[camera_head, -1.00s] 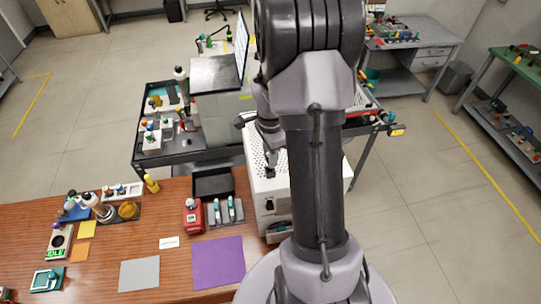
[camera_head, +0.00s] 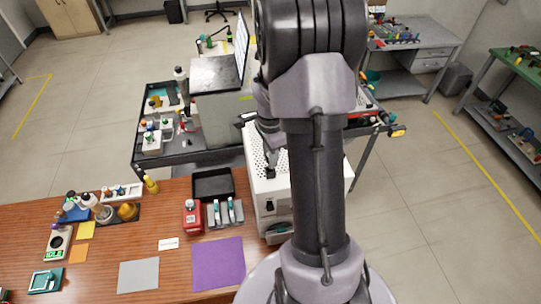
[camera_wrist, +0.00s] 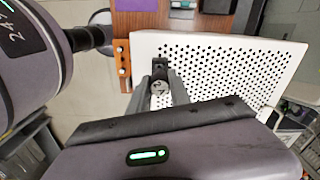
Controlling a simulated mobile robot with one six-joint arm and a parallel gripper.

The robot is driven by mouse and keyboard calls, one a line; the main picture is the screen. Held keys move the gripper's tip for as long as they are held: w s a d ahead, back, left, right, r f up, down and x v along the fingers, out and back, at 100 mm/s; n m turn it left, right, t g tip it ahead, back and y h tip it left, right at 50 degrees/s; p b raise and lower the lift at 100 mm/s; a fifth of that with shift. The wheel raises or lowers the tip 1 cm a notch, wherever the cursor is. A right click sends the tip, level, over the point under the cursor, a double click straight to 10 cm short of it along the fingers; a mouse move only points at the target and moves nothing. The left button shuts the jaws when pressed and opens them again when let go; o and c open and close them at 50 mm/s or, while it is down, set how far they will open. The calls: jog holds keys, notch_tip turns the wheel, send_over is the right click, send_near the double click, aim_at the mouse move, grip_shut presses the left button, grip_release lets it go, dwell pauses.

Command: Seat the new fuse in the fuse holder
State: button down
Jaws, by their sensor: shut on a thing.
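The particle classifier is a white perforated box (camera_wrist: 230,65); it also shows in the head view (camera_head: 256,150). A small black block, apparently the fuse holder (camera_wrist: 160,65), is on its perforated face. My gripper (camera_wrist: 159,84) is at this block, its two grey fingers shut on a small round greyish piece, apparently the new fuse (camera_wrist: 158,88). The fuse is seen end-on and mostly hidden by the fingers. I cannot tell whether it sits inside the holder or just against it. In the head view my gripper (camera_head: 270,158) is over the box, partly behind my arm.
A wooden bench (camera_head: 130,220) stands left of the box, with a red device (camera_head: 192,216), a black tray (camera_head: 213,184) and a purple mat (camera_head: 217,262). A dark cart (camera_head: 175,155) with small items stands behind.

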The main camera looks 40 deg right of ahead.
jog(key=shift+f+b, duration=2)
jog(key=c, duration=1.1)
grip_release()
jog(key=shift+r, duration=0.1)
notch_tip(320, 180, up, 17)
jog(key=shift+r+p, duration=0.2)
jog(key=shift+p, duration=0.55)
jog(key=s+a+f+n+t+b, duration=0.2)
jog(key=s+a+f+n+b, duration=0.2)
jog(key=a+f+b, duration=0.4)
jog(key=s+a+f+n+t+y+b, duration=0.1)
jog(key=s+a+f+n+t+b, duration=0.1)
jog(key=s+a+f+n+b, duration=0.2)
jog(key=s+a+f+n+t+y+b, duration=0.1)
jog(key=s+a+f+n+b, duration=0.3)
jog(key=a+f+n+b, duration=0.5)
jog(key=shift+s+a+f+t+b, duration=0.15)
jog(key=shift+a+f+b, duration=0.3)
jog(key=shift+a+b, duration=0.8)
jog(key=shift+a+f+t+b, duration=0.1)
jog(key=shift+a+f+b, duration=0.6)
jog(key=shift+b, duration=0.95)
jog(key=shift+s+a+f+t+b, duration=0.15)
jog(key=shift+a+f+b, duration=0.1)
jog(key=shift+a+b, duration=1.1)
